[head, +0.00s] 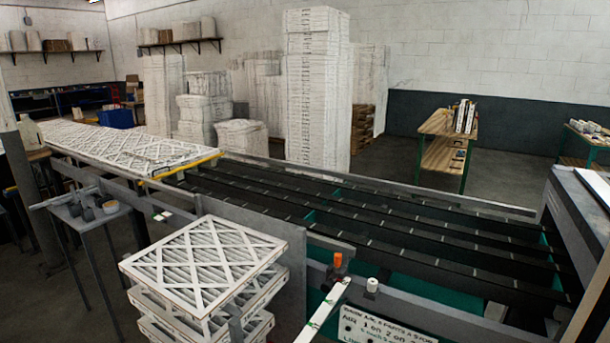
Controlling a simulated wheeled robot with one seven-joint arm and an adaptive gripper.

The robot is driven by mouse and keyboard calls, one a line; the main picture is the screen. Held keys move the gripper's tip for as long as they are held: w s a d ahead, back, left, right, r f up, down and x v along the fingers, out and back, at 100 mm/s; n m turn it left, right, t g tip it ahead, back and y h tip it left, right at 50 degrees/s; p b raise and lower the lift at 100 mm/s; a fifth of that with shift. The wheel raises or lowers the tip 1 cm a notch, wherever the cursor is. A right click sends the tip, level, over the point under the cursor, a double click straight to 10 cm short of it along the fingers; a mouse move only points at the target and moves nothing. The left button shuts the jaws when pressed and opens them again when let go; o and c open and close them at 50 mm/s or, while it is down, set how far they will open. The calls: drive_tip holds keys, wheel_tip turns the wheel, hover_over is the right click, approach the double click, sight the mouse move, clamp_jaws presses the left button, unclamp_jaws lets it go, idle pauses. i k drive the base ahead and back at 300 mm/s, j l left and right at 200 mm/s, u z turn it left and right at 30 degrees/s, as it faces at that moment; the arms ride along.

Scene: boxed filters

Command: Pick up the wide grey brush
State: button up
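I cannot pick out a wide grey brush with certainty in the head view. A small grey side table (92,216) at the left holds a few small dark grey upright pieces (87,211) and a small round tan-rimmed container (111,207). These pieces are too small to identify. My gripper is not in view.
A stack of white lattice-faced filters (205,262) stands in front, with more filters (130,148) lying along the line behind. A black-slatted conveyor (370,215) fills the middle and right. Tall white stacks (315,90) stand behind it. Open floor (480,180) lies around a wooden bench (447,150).

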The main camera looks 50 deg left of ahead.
sight(72, 189)
drive_tip(key=u, duration=3.1)
drive_tip(key=i+j+u, duration=0.25)
drive_tip(key=i, duration=0.25)
drive_tip(key=l, duration=0.1)
